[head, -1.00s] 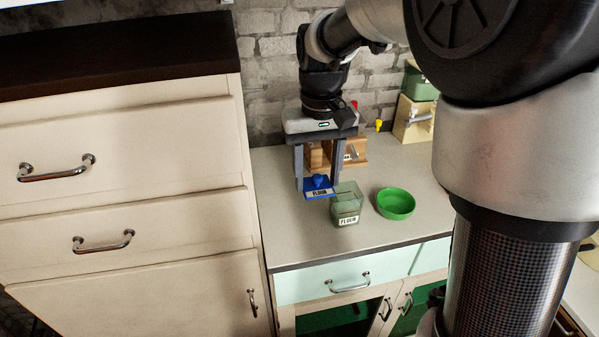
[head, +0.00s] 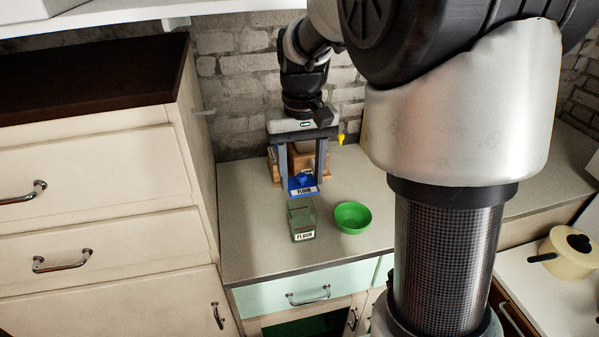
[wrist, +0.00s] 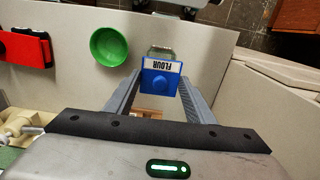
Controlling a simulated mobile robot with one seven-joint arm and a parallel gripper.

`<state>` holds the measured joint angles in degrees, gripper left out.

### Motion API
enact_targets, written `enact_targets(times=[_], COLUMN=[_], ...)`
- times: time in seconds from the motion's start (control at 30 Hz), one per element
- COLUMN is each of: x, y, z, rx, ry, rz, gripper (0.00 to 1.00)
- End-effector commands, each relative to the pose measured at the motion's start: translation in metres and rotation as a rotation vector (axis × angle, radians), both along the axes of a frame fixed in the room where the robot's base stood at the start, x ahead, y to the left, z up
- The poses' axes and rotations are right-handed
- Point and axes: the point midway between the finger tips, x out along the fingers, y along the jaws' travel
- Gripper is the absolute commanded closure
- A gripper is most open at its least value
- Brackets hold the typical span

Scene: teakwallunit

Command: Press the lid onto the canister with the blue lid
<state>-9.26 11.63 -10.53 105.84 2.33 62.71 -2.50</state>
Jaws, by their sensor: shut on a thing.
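The blue lid with a round knob and a FLOUR label (head: 303,190) is between the fingers of my gripper (head: 302,184), which is shut on it. The lid also shows in the wrist view (wrist: 160,80), with a finger on each side. The canister (head: 301,218) is an open, greenish clear box with a FLOUR label, standing upright on the counter. In the head view the lid appears behind and above the canister, apart from it. In the wrist view the canister (wrist: 162,51) shows just beyond the lid, which hides part of it.
A green bowl (head: 353,217) stands on the counter (head: 255,240) just right of the canister. A wooden object (head: 273,165) is behind my gripper, partly hidden. A tall cream drawer unit (head: 100,195) borders the counter on the left. The counter's front edge is clear.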

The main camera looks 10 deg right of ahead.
Motion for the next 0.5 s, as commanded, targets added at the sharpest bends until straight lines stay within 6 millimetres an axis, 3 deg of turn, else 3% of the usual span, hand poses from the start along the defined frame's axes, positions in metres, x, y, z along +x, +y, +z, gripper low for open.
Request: enact_targets(times=[0.5], x=[0.000], y=[0.000], z=[-0.050], rx=[0.000], ry=[0.001], rz=[0.000], gripper=[0.72])
